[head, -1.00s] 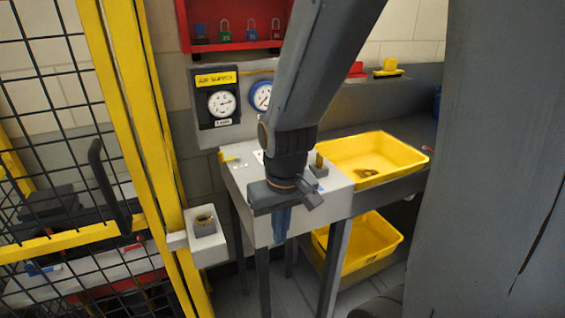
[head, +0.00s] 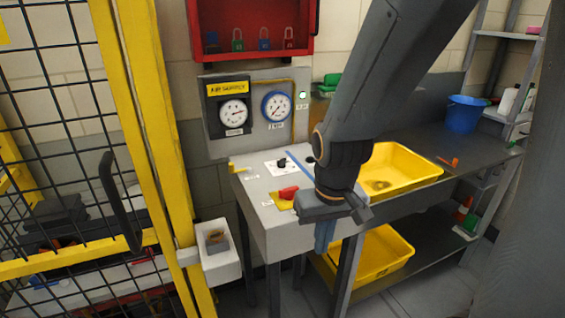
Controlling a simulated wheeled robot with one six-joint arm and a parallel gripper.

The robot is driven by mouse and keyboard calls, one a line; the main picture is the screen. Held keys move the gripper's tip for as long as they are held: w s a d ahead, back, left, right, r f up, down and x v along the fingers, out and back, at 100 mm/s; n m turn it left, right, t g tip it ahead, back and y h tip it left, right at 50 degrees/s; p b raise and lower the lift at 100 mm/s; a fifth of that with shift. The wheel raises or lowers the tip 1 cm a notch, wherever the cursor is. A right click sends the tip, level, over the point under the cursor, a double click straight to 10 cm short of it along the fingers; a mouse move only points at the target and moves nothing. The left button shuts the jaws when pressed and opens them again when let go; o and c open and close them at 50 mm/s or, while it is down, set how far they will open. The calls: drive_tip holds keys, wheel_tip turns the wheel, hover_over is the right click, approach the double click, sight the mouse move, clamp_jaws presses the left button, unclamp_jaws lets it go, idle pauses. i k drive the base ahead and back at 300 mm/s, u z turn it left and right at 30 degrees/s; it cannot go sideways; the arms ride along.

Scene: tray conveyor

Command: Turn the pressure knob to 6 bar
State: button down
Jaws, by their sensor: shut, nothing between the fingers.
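A small black knob (head: 282,163) stands on a white dial plate on top of the grey cabinet (head: 262,217). I take it to be the pressure knob; its scale marks are too small to read. A blue-rimmed gauge (head: 276,106) and a black-framed gauge (head: 233,113) under an AIR SUPPLY sign (head: 227,89) hang on the panel behind. Their numbers are too small to read. My gripper (head: 323,240) points down at the cabinet's front right, right of and nearer than the knob, apart from it. It is shut and empty.
Yellow bins (head: 420,172) stand right, above and below. A yellow-framed mesh fence (head: 155,120) and a small grey box (head: 217,262) bound the left. A red lock cabinet (head: 300,58) hangs above.

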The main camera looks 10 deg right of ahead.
sight(281, 162)
drive_tip(key=z, duration=2.25)
drive_tip(key=k, duration=0.75)
drive_tip(key=u, duration=0.9)
drive_tip(key=i, duration=0.5)
